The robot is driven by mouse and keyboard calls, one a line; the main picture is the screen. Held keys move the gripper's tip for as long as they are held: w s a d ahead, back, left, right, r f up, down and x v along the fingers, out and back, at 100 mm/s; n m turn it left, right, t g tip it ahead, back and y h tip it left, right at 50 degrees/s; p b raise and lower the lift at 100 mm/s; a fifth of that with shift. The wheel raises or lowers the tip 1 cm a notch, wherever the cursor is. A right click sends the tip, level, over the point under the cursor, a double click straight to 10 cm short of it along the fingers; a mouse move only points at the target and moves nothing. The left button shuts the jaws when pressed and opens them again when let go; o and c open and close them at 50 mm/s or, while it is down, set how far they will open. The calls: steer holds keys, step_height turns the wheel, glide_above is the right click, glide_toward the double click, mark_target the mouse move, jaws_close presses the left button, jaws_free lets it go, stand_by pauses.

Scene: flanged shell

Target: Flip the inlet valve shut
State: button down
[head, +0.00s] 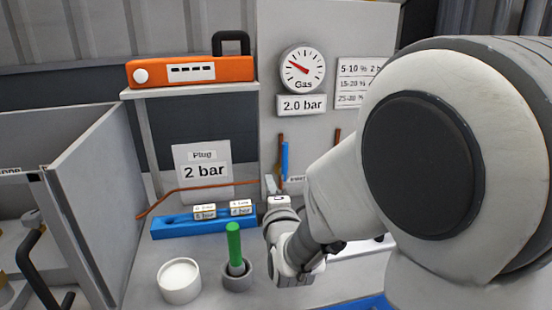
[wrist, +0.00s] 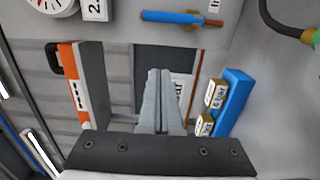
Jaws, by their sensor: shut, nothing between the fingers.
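The inlet valve's blue lever (head: 285,160) stands upright in the head view, beside and roughly in line with a short vertical copper pipe (head: 280,142) on the grey panel. The same blue lever (wrist: 170,17) lies across the top of the turned wrist view, with a brassy valve body partly visible behind it. My gripper (head: 270,184) is just below and left of the lever in the head view. In the wrist view my gripper (wrist: 158,74) has its fingers together, with nothing between them. The fingertips appear apart from the lever.
A gas gauge (head: 303,68) reads above a 2.0 bar plate. An orange box (head: 190,71) sits on a shelf. A blue rack (head: 175,228) holds small labelled blocks. A green rod (head: 234,243) stands in a grey cup, beside a white cup (head: 180,281). My arm hides the right side.

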mark_target(284, 160)
stand_by(0.4)
steer(key=w+d+b, duration=0.1)
steer(key=w+d, duration=0.1)
steer(key=w, duration=0.9)
steer(key=shift+w+b, duration=0.25)
steer(key=shift+b, duration=0.05)
